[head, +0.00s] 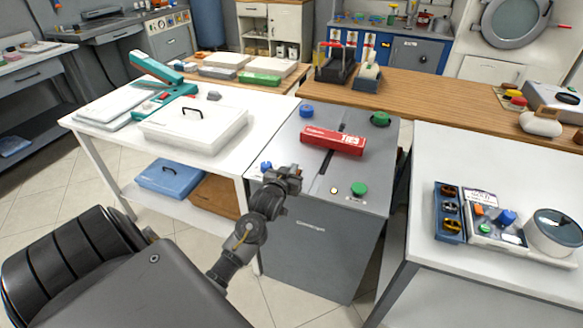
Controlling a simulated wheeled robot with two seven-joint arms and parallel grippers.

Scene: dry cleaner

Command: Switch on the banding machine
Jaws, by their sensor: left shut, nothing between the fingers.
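The banding machine (318,240) is a grey cabinet in the middle of the head view. A dark slot runs across its top. A red box (333,140) lies on the top across the slot. A green knob (359,188) and a small pale button (334,190) are on the near right of the top. Blue knobs sit at the back left (306,111) and near left (266,166); another green knob (380,119) is at the back right. My left gripper (290,174) is shut and empty at the near left edge, close to the near blue knob. My right gripper is out of view.
A white table (215,160) with a white lidded case (193,123) stands on the left. On the right, a white table (475,160) holds a parts tray (478,240) and a round container (553,233). A wooden counter (430,93) runs behind the machine.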

